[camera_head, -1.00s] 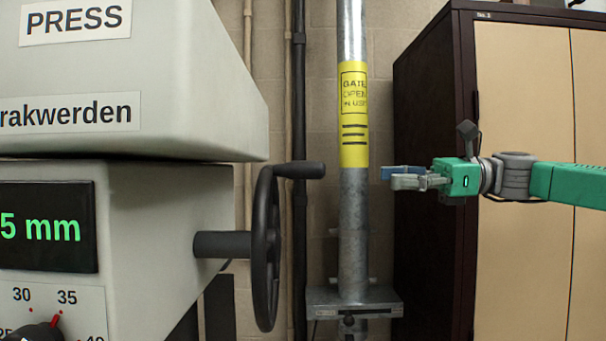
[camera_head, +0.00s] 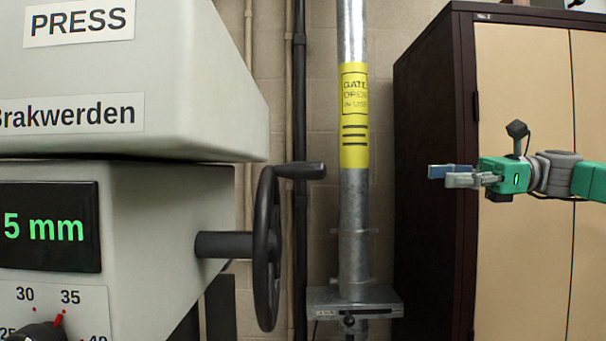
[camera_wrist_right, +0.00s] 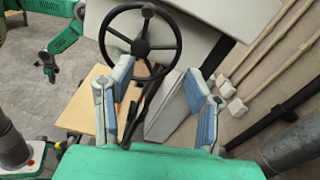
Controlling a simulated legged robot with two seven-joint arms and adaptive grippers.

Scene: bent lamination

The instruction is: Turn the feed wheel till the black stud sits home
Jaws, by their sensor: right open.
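The feed wheel (camera_head: 267,270) is black and spoked, seen nearly edge-on in the head view, on a shaft from the press's right side. Its crank handle (camera_head: 301,171) points right near the top. My right gripper (camera_head: 438,175) is open and empty, well right of the wheel and in front of the cabinet. In the right wrist view the wheel (camera_wrist_right: 140,47) shows face-on beyond the open fingers (camera_wrist_right: 157,72). My left gripper (camera_wrist_right: 48,66) shows small at the left there; its jaw state is unclear. I cannot make out the black stud.
The grey press (camera_head: 170,215) fills the left side, with a green "5 mm" display (camera_head: 45,226) and a dial (camera_head: 35,332). A metal pole (camera_head: 354,215) with a yellow label stands between wheel and gripper in the picture. A dark-sided cabinet (camera_head: 430,110) stands at the right.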

